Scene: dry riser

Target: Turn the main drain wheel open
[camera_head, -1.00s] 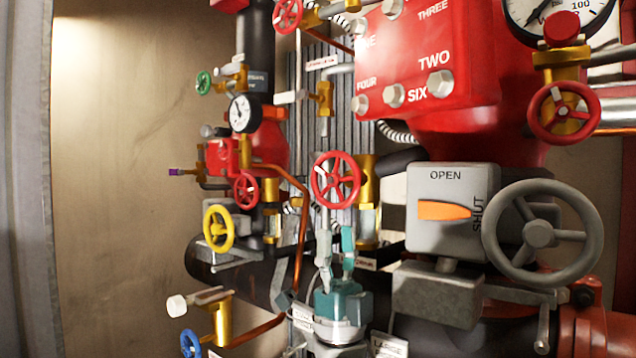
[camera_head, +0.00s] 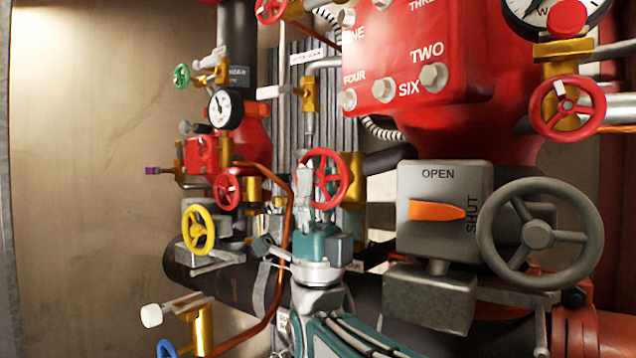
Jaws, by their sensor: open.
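A red spoked handwheel (camera_head: 342,182) sits mid-picture on a brass valve (camera_head: 352,200); I take it for the main drain wheel, though its label is too small to read. My gripper (camera_head: 313,182), teal and grey, points up with its fingers apart and holds nothing. Its fingers stand in front of the wheel's left part and hide some of the rim and spokes. I cannot tell whether they touch the rim.
A large grey handwheel (camera_head: 538,235) and a grey OPEN/SHUT indicator box (camera_head: 450,180) stand to the right. A copper pipe (camera_head: 289,215) bends close left of my gripper. A yellow wheel (camera_head: 198,230) is farther left. Bare wall (camera_head: 90,160) fills the left side.

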